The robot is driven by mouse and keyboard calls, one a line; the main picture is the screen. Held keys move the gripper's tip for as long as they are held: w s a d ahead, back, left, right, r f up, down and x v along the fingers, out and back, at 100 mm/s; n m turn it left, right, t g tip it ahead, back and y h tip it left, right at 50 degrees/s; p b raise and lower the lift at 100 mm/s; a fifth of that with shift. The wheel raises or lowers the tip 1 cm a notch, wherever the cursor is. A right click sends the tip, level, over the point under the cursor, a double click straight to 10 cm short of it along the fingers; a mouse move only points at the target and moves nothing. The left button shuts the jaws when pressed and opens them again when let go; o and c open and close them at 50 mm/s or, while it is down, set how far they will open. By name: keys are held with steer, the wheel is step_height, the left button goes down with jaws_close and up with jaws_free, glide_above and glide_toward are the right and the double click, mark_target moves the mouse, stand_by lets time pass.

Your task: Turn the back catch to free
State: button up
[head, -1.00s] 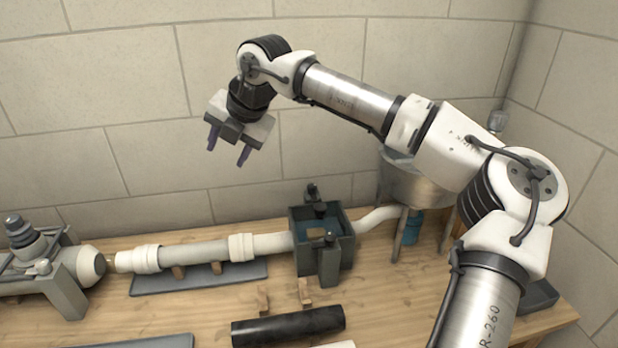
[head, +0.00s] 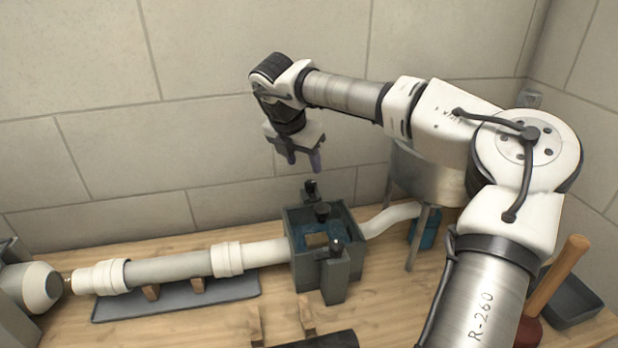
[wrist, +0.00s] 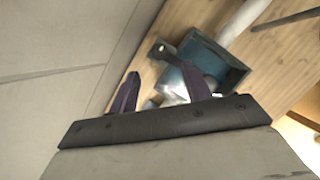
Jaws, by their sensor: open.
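The back catch (head: 311,188) is a small dark knob on a post at the rear of an open dark green box (head: 298,262). A similar front catch (head: 331,250) stands on the box's front side. My gripper (head: 303,168) is open and empty, pointing down above and slightly behind the back catch, apart from it. In the wrist view my gripper (wrist: 160,92) partly hides the box (wrist: 225,62).
A grey pipe (head: 170,267) with white collars runs into the box from the left. A curved white pipe (head: 390,218) leaves it toward a metal hopper (head: 425,178). The block wall (head: 120,120) rises close behind. A wooden-handled tool (head: 555,275) stands at right.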

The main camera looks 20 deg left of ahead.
mark_target(310, 182)
steer(key=p+x, duration=0.1)
steer(key=x, duration=0.6)
steer(key=shift+w+f, duration=0.15)
steer(key=shift+f, duration=0.25)
steer(key=shift+c, duration=0.3)
steer(key=c, duration=0.9)
